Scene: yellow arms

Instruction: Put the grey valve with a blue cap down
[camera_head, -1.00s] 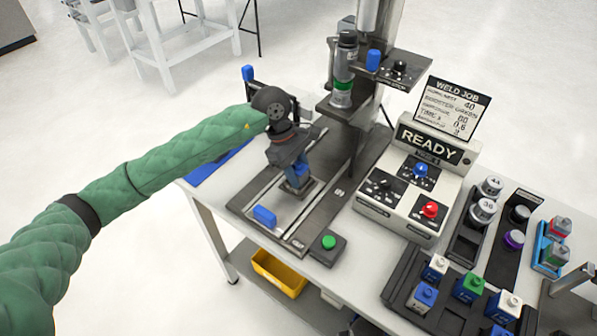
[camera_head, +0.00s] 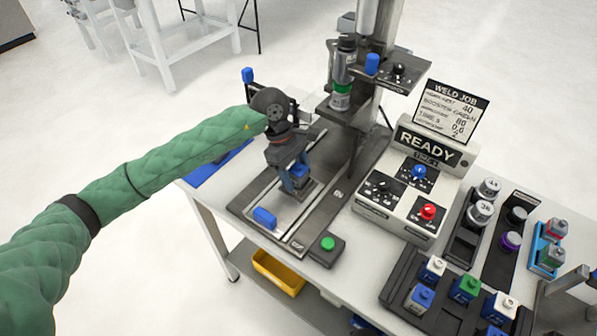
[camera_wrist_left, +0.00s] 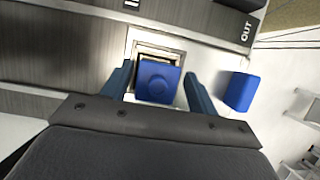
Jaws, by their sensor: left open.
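The valve's blue cap (camera_wrist_left: 157,82) shows in the left wrist view, between the two fingers of my left gripper (camera_wrist_left: 160,72). The fingers are open, with a gap on each side of the cap. The valve's grey body is hidden beneath the cap there. The valve stands over a square metal seat (camera_wrist_left: 160,50) in the slide plate. In the head view my left gripper (camera_head: 296,183) points down at the slide under the press, and the blue cap (camera_head: 300,171) is partly hidden by it. My right gripper is out of view.
A blue block (camera_head: 264,218) sits beside the seat. A green button box (camera_head: 328,244) is in front. The press column (camera_head: 365,130) rises close behind my gripper. The control box (camera_head: 412,200) and racks of capped valves (camera_head: 430,290) are to the right.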

